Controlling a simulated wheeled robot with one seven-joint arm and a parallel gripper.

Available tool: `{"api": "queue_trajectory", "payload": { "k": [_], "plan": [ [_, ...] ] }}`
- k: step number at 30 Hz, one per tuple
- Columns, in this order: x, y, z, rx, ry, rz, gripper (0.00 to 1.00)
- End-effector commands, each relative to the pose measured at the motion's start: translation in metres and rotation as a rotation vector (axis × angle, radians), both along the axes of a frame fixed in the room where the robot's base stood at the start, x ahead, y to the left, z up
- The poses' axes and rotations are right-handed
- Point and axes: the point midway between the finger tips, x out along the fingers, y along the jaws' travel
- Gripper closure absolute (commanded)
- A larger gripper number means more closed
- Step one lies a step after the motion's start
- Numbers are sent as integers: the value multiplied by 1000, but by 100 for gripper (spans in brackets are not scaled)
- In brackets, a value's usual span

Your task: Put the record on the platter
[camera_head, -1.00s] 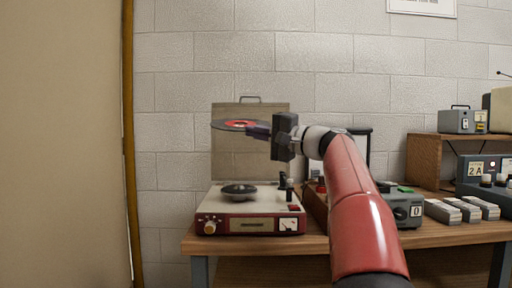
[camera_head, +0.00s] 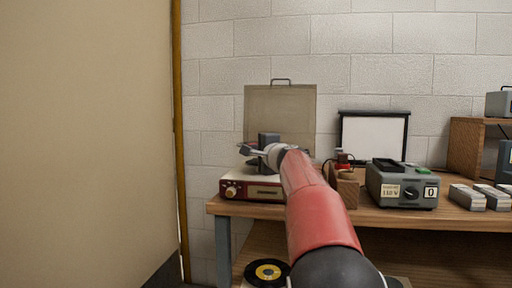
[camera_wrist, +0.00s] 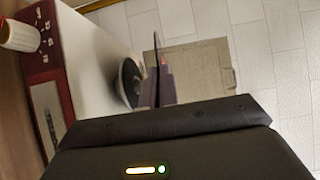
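The record player (camera_head: 237,188), with a cream top and red front, stands at the table's left end with its lid open. My gripper (camera_head: 254,149) is above its deck, shut on the record (camera_head: 243,149), which is dark with a reddish label and partly hidden by the gripper. In the wrist view the record (camera_wrist: 157,48) shows nearly edge-on between the fingers (camera_wrist: 158,88). The dark round platter (camera_wrist: 130,82) lies beside it there, with a small gap seemingly between them. In the head view my gripper and arm mostly hide the platter.
A grey device with a dial (camera_head: 402,185) and a small wooden box (camera_head: 345,188) stand to the right on the table. Grey boxes (camera_head: 467,197) lie further right. Another record with a yellow label (camera_head: 267,272) is below the table top. A tan panel (camera_head: 80,140) fills the left.

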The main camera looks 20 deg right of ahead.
Motion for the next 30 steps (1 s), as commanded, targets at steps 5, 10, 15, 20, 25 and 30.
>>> {"api": "queue_trajectory", "payload": {
  "k": [5,10,15,20,25,30],
  "plan": [
    [0,0,-23,0,0,1,100],
    [0,0,-40,0,0,2,100],
    [0,0,-46,0,-1,2,100],
    [0,0,-45,0,-1,2,100],
    [0,0,-45,0,-1,2,100],
    [0,0,-45,0,-1,2,100]
  ]
}}
